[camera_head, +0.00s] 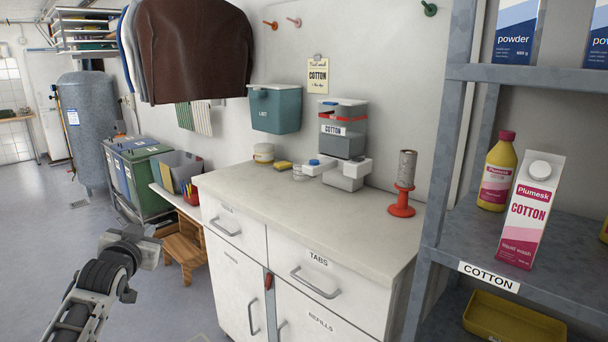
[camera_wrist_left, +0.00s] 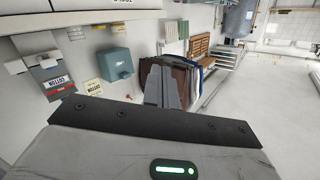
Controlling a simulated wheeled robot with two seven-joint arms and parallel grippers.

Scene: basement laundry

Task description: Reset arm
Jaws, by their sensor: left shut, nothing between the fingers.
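My left arm comes in from the lower left of the head view, and its gripper (camera_head: 148,249) is in the air in front of the white cabinet, over the floor side. It is apart from the cabinet and the counter. In the left wrist view the two grey fingers (camera_wrist_left: 164,86) are together, with nothing held between them. My right gripper is in neither view.
A counter (camera_head: 290,198) on a white cabinet holds a dispenser (camera_head: 343,138) and a red stand (camera_head: 402,200). A wooden stool (camera_head: 183,248) is behind the left gripper. A grey shelf (camera_head: 535,235) with a Plumesk carton (camera_head: 528,215) stands right. Floor at left is open.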

